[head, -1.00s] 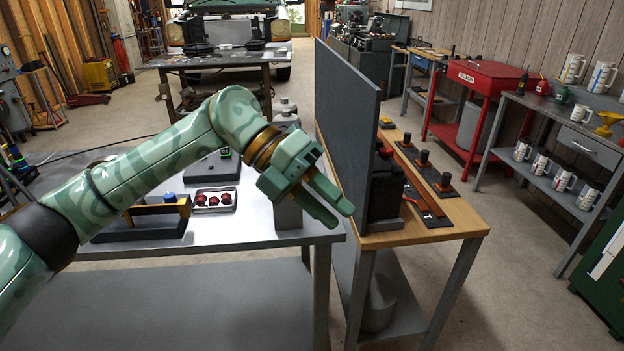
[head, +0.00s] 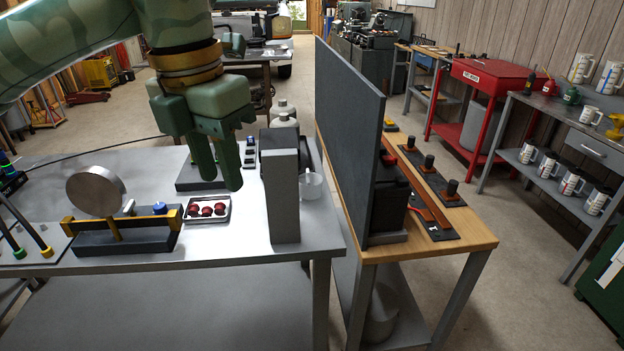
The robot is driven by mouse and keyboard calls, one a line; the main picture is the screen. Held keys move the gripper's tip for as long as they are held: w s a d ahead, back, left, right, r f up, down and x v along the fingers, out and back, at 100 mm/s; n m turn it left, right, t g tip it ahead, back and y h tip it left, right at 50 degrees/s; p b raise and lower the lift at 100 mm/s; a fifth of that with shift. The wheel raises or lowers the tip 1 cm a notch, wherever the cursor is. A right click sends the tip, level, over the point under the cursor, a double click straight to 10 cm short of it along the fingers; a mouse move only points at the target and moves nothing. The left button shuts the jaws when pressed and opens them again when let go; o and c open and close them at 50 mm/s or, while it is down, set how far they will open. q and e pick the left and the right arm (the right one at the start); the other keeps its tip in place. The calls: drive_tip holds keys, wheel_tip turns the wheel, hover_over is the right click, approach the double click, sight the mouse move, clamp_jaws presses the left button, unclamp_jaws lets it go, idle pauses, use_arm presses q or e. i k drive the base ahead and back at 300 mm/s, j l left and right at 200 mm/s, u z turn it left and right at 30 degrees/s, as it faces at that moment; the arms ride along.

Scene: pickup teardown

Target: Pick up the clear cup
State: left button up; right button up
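The clear cup (head: 311,186) is a small translucent cup with a thin upright piece at its side. It stands on the grey metal table, just behind and right of a tall grey block (head: 281,190), which stands close to its left side. My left gripper (head: 220,184) points down over the table, left of the block and apart from the cup. Its two green fingers show a narrow gap and nothing between them. My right gripper is not in view.
A tall dark panel (head: 348,140) rises right of the cup. The table's front is clear.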

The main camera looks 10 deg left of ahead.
sight(309, 183)
drive_tip(key=i, duration=1.3)
